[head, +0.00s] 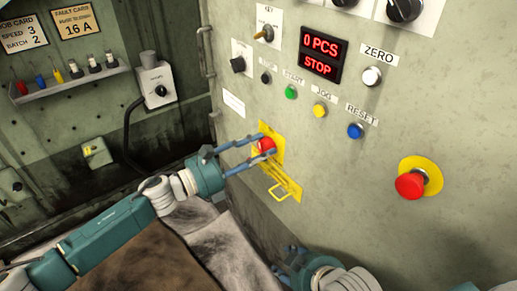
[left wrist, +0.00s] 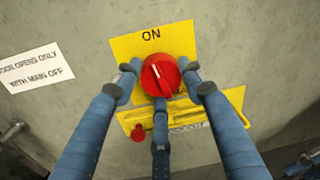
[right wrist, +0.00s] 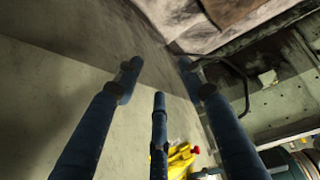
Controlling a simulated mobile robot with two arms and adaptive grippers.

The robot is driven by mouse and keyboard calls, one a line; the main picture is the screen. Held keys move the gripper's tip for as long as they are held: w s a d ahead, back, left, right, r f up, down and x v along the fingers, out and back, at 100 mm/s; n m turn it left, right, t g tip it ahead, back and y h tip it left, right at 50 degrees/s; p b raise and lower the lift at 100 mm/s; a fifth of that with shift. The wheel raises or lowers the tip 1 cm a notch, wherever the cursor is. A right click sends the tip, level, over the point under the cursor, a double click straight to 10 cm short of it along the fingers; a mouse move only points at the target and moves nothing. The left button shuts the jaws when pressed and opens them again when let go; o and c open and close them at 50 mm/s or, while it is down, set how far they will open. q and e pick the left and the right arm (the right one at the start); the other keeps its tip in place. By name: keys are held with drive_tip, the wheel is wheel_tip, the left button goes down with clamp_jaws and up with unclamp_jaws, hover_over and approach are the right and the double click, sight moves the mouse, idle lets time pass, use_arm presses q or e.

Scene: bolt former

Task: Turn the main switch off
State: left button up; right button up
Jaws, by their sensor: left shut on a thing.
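The main switch is a red rotary knob (head: 266,145) on a yellow plate on the grey cabinet front. In the left wrist view the knob (left wrist: 160,76) sits below the word ON, its ridge tilted slightly, with a pale mark at the upper end. My left gripper (head: 262,147) is shut on the knob, with fingertips at its left and right sides and the third finger below it. My right gripper (head: 290,257) is low in the head view, near the cabinet's bottom. In the right wrist view (right wrist: 159,75) its fingers are apart and empty.
A yellow lockout bracket (head: 284,188) juts out below the switch. A red emergency button (head: 409,185) stands out at the right. The display (head: 323,54) reads 0 PCS, STOP. Several small buttons are above the switch. A shelf (head: 75,82) with coloured items hangs at the left.

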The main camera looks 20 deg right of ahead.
use_arm(q)
drive_tip(key=n+p, duration=0.1)
drive_tip(key=n, duration=0.3)
drive_tip(key=shift+f+n+p, duration=0.1)
drive_tip(key=shift+n+p, duration=0.2)
drive_tip(key=shift+p, duration=0.05)
drive_tip(key=n+p, duration=0.2)
drive_tip(key=n, duration=0.2)
drive_tip(key=shift+s+n+t, duration=0.1)
drive_tip(key=shift+n+t, duration=0.3)
use_arm(e)
drive_tip(key=s+d+g+h, duration=0.1)
drive_tip(key=s+d+g, duration=0.25)
drive_tip(key=s, duration=0.55)
use_arm(q)
drive_tip(key=n+p, duration=0.3)
drive_tip(key=n, duration=0.3)
drive_tip(key=shift+s+t, duration=0.1)
drive_tip(key=shift+t, duration=0.2)
drive_tip(key=shift+f+n, duration=0.1)
drive_tip(key=shift+n, duration=0.7)
use_arm(e)
wheel_tip(320, 180, down, 15)
drive_tip(key=w+a+g, duration=0.1)
drive_tip(key=shift+w+a+r, duration=0.15)
drive_tip(key=shift+r, duration=0.05)
use_arm(q)
drive_tip(key=shift+d, duration=0.1)
drive_tip(key=o, duration=1.2)
drive_tip(key=shift+c, duration=0.2)
